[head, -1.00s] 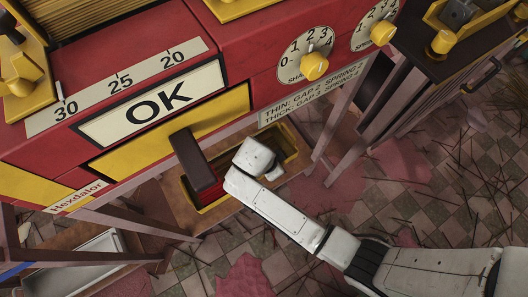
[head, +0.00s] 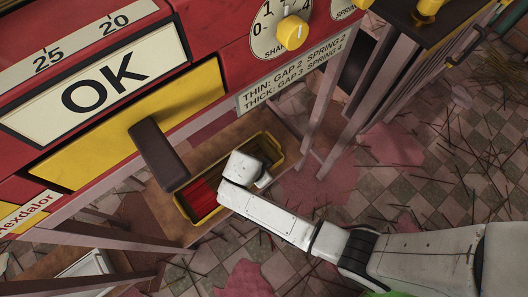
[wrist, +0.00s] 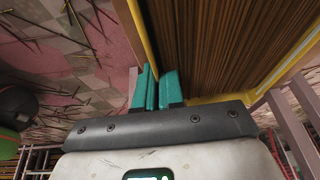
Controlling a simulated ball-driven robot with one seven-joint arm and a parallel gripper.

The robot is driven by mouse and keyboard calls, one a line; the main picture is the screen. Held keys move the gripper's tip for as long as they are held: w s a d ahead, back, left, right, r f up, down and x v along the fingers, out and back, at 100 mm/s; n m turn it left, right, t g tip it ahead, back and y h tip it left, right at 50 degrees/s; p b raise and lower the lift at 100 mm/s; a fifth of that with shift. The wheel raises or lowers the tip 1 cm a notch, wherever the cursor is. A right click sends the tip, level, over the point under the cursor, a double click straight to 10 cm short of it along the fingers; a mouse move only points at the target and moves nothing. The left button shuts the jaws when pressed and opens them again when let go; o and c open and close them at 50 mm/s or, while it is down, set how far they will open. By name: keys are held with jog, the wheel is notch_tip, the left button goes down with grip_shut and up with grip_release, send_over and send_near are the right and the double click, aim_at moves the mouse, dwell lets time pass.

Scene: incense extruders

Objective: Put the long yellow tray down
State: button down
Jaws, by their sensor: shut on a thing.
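The long yellow tray (head: 278,157) is in the head view, below the front of the red machine and over a wooden shelf (head: 165,205). Red sticks (head: 203,195) show in its left end. I cannot tell whether its underside touches the shelf. My gripper (wrist: 157,88) is shut on the tray; in the wrist view its teal fingers are close together at a yellow edge (wrist: 138,38). Beside them is a brown ribbed surface edged in yellow. In the head view my white wrist covers part of the tray's middle and hides the fingertips.
The red machine (head: 215,25) stands close above the tray, with a dark brown handle (head: 158,153) sticking out over its left end. Pale metal legs (head: 318,110) stand to the right. The tiled floor (head: 450,150) at right has scattered sticks and pink patches.

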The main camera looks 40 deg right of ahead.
jog(key=c, duration=1.3)
grip_release()
jog(key=shift+o, duration=0.2)
jog(key=shift+r, duration=0.1)
jog(key=p+v, duration=0.6)
jog(key=v, duration=0.6)
jog(key=shift+d, duration=0.1)
jog(key=s+d+r+n+y, duration=0.2)
jog(key=s+d+r+n, duration=0.3)
jog(key=s+d+n, duration=0.1)
jog(key=s+d+r+n+y, duration=0.2)
jog(key=s+d+r+n, duration=0.3)
jog(key=s+n, duration=0.4)
jog(key=d+n, duration=0.1)
jog(key=n, duration=0.1)
jog(key=shift+s+r+n+t, duration=0.15)
jog(key=shift+s+n+t, duration=0.05)
jog(key=shift+n+t, duration=0.1)
